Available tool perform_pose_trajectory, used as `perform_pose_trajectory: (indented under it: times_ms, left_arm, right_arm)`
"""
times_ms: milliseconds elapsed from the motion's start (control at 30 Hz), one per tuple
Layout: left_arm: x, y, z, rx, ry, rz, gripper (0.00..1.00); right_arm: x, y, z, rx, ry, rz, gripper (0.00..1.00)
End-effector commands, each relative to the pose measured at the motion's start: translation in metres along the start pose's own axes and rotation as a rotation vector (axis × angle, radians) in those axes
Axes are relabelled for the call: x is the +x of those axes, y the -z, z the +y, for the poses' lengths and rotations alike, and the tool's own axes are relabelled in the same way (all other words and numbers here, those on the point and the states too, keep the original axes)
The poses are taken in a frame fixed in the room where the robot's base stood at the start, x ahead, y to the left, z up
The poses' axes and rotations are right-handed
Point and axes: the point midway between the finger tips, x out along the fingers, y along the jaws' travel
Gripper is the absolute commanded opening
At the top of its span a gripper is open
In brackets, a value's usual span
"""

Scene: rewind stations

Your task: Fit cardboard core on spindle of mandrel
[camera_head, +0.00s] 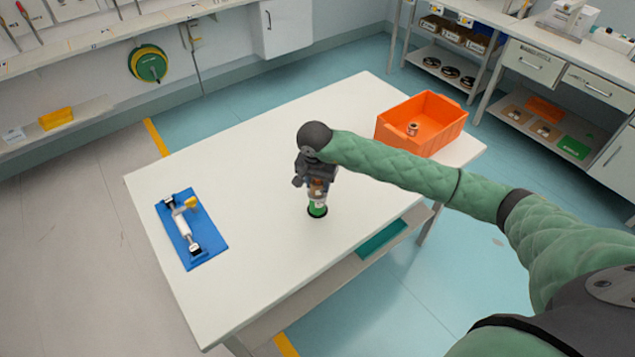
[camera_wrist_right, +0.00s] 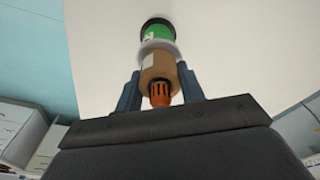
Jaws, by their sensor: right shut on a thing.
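The mandrel stands upright on the white table, with a green body that shows in the head view (camera_head: 317,210) and in the right wrist view (camera_wrist_right: 157,30). Its orange slotted spindle tip (camera_wrist_right: 160,94) points up toward my palm. The brown cardboard core (camera_wrist_right: 160,69) is around the spindle, with the orange tip sticking out of its upper end. A white section lies between core and green body; whether the core is seated against it I cannot tell. My right gripper (camera_head: 316,186) is shut on the core, one finger on each side. My left gripper is not in view.
An orange crate (camera_head: 445,128) with a small roll (camera_head: 412,129) inside stands at the table's right end. A blue board (camera_head: 208,241) with a white roller fixture lies at the left. The white table (camera_head: 265,150) is otherwise clear.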

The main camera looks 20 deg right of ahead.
Motion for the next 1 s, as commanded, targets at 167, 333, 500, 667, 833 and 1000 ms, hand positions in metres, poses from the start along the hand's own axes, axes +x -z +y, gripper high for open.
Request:
perform_pose_trajectory:
  times_ms: [167,333,500,667,833,1000]
  left_arm:
    - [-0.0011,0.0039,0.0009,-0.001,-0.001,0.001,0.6]
    - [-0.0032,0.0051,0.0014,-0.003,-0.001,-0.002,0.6]
    - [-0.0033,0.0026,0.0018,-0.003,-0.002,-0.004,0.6]
    - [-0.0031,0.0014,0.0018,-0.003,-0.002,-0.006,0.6]
    - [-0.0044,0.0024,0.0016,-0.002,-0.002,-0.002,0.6]
    - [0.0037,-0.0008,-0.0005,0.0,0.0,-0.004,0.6]
  right_arm:
    - [0.0019,-0.0003,-0.0001,0.0,0.0,0.0,0.17]
    - [0.0021,-0.0005,-0.0001,0.0,0.0,0.0,0.46]
    - [0.002,-0.0005,-0.0001,0.0,0.0,0.0,0.6]
    - [0.0019,-0.0004,-0.0001,0.0,0.0,0.0,0.6]
    - [0.0003,-0.0002,-0.0001,0.0,0.0,0.0,0.6]
    - [-0.0027,0.0001,-0.0003,0.0,0.001,0.001,0.6]
